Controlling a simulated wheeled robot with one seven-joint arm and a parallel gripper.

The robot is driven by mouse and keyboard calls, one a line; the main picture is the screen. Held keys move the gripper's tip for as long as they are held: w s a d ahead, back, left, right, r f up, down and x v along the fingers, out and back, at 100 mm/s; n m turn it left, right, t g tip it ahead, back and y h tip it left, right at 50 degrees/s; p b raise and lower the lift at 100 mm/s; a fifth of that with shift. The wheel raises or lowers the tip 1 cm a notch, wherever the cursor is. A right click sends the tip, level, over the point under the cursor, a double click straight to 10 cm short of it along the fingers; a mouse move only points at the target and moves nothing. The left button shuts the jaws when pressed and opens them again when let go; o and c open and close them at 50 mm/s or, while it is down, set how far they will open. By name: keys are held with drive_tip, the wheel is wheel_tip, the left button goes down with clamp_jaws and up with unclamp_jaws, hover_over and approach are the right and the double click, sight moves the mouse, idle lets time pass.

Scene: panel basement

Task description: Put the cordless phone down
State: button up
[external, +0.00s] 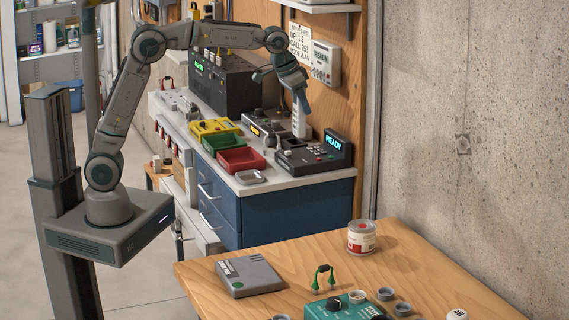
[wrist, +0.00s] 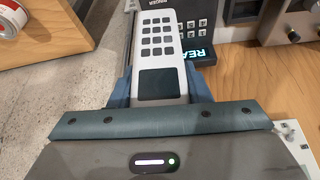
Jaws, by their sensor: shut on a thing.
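The cordless phone (wrist: 158,38) is white with a dark keypad and a dark screen. My gripper (wrist: 160,88) is shut on it, with a blue finger on each side. In the external view my gripper (external: 303,98) is above the right part of the blue workbench, and the phone (external: 299,122) hangs roughly upright from it. A dark base unit (external: 312,158) with a lit READY display sits just below and beside the phone. It also shows in the wrist view (wrist: 198,30), partly behind the phone. I cannot tell whether the phone touches it.
A wall box (external: 325,62) hangs behind. A wooden table (external: 400,245) with a can (external: 361,238) stands in front.

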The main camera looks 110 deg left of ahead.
drive_tip(key=w+d+f+m, duration=0.15)
drive_tip(key=w+d, duration=0.25)
drive_tip(key=d, duration=0.4)
drive_tip(key=w+d+f+m+h+b, duration=0.1)
drive_tip(key=w+d+m, duration=0.15)
drive_tip(key=d, duration=0.65)
drive_tip(key=w+d+f+m, duration=0.15)
drive_tip(key=w+d, duration=0.25)
drive_tip(key=d, duration=0.4)
drive_tip(key=d+f+m+t+h, duration=0.1)
drive_tip(key=d+f+m+h, duration=0.15)
drive_tip(key=d, duration=1.85)
drive_tip(key=w+a+f+p, duration=0.2)
drive_tip(key=w+a+f, duration=0.4)
drive_tip(key=f, duration=0.5)
drive_tip(key=shift+w+a+f+y, duration=0.25)
drive_tip(key=shift+a+y, duration=0.1)
drive_tip(key=shift+a, duration=1.05)
